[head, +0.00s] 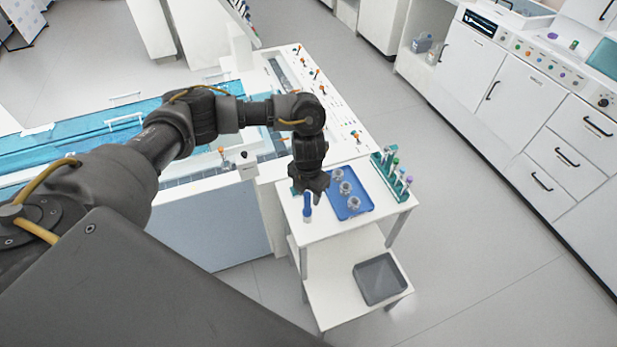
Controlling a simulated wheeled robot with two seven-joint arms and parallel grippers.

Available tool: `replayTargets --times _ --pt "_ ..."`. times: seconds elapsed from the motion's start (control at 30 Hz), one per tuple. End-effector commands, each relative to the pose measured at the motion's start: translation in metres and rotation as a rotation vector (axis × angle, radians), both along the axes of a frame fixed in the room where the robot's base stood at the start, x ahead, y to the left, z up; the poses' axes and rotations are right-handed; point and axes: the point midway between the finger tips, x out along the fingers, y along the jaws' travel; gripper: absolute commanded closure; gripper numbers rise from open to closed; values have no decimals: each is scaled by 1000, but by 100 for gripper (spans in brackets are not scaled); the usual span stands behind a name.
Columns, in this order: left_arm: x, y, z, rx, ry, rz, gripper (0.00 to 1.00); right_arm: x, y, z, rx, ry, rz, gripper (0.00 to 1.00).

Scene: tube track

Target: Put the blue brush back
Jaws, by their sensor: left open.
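The blue brush (307,208) is a small blue upright shape at the left side of the small white cart's top (333,228). My left gripper (309,190) is directly above it, pointing down, with its jaws open. The gripper covers the brush's upper end, and I cannot tell whether they touch. My right gripper is not in view.
A blue tray (355,210) with several small glass vessels lies right of the brush. A green rack (386,166) with several capped tubes stands at the cart's back right. A grey tray (379,279) lies on the lower shelf. A white bench (347,147) adjoins behind.

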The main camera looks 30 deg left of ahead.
Motion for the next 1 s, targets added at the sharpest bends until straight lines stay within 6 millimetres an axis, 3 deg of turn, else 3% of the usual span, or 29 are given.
replayTargets --times 0.03,0.2,0.4,0.6,1.0 --pt "2 1 15 2 -7 -3 59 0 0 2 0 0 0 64" --pt "2 0 51 1 -7 -3 59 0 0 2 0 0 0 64" --pt "1 0 79 0 -3 0 59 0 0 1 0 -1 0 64" --pt "-1 1 90 1 0 1 59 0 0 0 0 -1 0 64" --pt "-1 1 91 0 0 1 59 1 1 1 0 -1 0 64"
